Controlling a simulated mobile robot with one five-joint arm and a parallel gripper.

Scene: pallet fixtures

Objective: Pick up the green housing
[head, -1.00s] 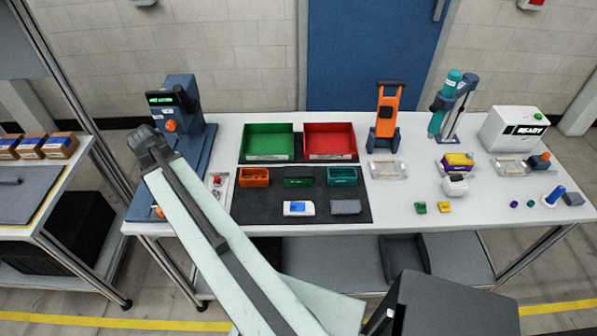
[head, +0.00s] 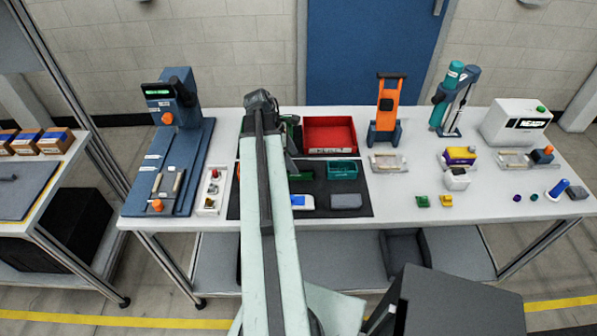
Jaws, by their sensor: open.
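The green housing (head: 304,176) is a small dark green open box on the black mat (head: 327,187), left of a teal housing (head: 342,170). My arm passes just left of it and covers part of the area around it. The end of my arm reaches over the left part of the mat. My gripper's fingertips are hidden behind the arm, so I cannot see how close they are to the housing.
A red bin (head: 330,136) stands behind the mat; a green bin (head: 295,130) is mostly covered by my arm. A white-and-blue box (head: 303,202) and a grey block (head: 346,201) lie in front. A blue press (head: 170,150) stands left, and an orange stand (head: 386,110) right.

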